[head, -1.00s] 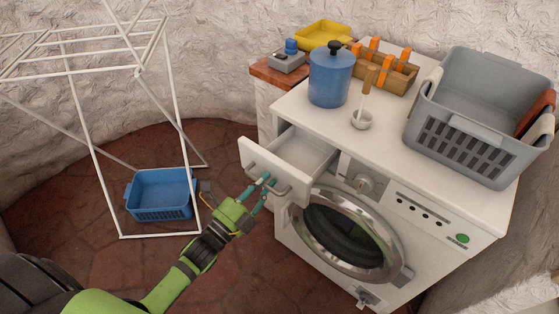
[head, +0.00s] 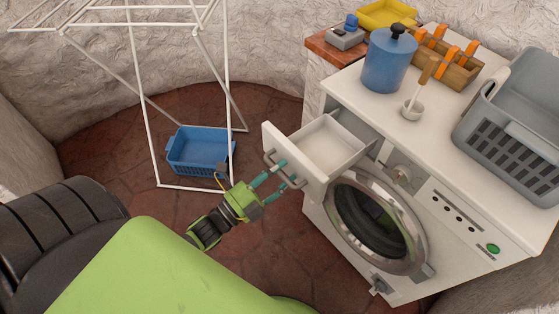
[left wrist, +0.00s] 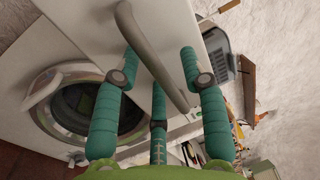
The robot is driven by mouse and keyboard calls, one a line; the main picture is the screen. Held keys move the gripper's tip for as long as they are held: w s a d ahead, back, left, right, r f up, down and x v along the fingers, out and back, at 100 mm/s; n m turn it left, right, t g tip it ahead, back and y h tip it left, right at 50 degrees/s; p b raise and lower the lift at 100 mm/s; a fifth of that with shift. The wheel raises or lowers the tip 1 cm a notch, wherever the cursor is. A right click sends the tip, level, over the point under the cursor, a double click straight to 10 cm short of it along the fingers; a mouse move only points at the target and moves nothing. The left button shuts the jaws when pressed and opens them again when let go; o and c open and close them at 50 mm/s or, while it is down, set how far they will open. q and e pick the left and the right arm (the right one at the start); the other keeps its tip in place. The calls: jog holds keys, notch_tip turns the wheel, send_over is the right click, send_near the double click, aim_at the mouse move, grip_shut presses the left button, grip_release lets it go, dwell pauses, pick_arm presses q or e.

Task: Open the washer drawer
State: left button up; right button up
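The white washer (head: 450,250) has its drawer (head: 325,147) at its upper left pulled out, with the empty pale inside showing. The drawer front (head: 285,145) carries a grey bar handle (head: 270,160). My left gripper (head: 285,172) is at this handle, in front of the drawer. In the left wrist view the handle (left wrist: 150,50) runs slantwise between the spread teal fingers of my gripper (left wrist: 160,65). The fingers look open, and I cannot tell which of them touch the bar. My right gripper is not in view.
A white drying rack (head: 228,90) and a blue basket (head: 200,150) stand on the floor at left.

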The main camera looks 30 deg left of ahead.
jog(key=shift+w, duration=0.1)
pick_arm(q)
jog(key=v, duration=1.2)
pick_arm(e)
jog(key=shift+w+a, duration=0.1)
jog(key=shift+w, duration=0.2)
pick_arm(q)
notch_tip(320, 180, down, 21)
jog(key=s+a+n+g+y+p, duration=0.1)
jog(key=s+n+g+y+p, duration=0.15)
jog(key=n+g+y, duration=0.65)
jog(key=s+d+f+n+g+h+p, duration=0.1)
jog(key=s+d+f+n+g, duration=0.1)
jog(key=s+f+n+g, duration=0.2)
jog(key=s+d+f+n+g+h+p, duration=0.1)
jog(key=s+f+n+g, duration=0.4)
jog(key=s+f, duration=0.6)
jog(key=s+d+n, duration=0.1)
jog(key=s, duration=0.2)
jog(key=shift+s+d+f+n, duration=0.25)
jog(key=shift+f+n, duration=0.05)
jog(key=shift+f, duration=0.05)
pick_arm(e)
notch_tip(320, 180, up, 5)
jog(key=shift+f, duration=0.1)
